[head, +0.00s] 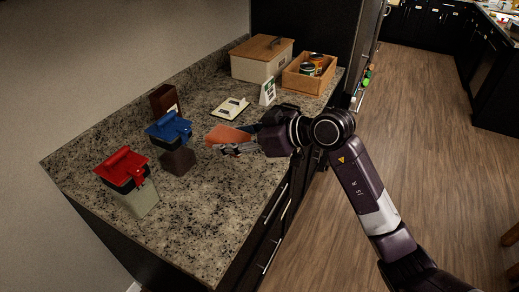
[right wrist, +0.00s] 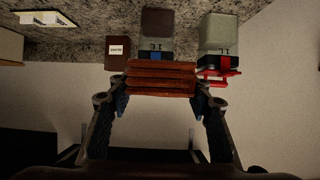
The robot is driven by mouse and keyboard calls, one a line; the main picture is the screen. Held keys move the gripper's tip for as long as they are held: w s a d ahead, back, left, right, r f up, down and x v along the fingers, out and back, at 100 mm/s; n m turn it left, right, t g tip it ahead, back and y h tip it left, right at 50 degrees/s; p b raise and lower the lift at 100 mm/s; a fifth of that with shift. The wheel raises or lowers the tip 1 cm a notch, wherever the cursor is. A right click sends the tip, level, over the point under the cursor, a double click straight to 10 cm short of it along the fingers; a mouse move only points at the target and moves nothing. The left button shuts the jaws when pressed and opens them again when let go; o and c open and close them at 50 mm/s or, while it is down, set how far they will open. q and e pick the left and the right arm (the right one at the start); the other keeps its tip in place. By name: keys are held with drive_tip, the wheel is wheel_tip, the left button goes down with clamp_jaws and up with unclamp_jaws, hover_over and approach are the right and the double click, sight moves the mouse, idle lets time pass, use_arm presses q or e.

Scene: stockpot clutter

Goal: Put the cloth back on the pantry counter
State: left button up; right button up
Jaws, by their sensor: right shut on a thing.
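The folded orange-brown cloth (head: 228,134) is held in my right gripper (head: 228,149), over the granite counter (head: 208,215) in the head view. In the right wrist view the cloth (right wrist: 160,80) shows as a layered stack between the fingertips of my right gripper (right wrist: 160,92). The fingers are closed on its two sides. I cannot tell exactly how high it is above the counter. My left gripper is not in view.
A red-lidded canister (head: 128,180), a blue-lidded canister (head: 174,142) and a dark brown box (head: 164,101) stand left of the cloth. The front counter is clear.

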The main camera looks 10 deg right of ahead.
wheel_tip(320, 180, down, 18)
drive_tip(key=shift+f+p, duration=0.25)
drive_tip(key=shift+p, duration=0.05)
drive_tip(key=o, duration=1.1)
drive_tip(key=shift+f, duration=0.15)
drive_tip(key=v, duration=1.2)
drive_tip(key=shift+b, duration=0.4)
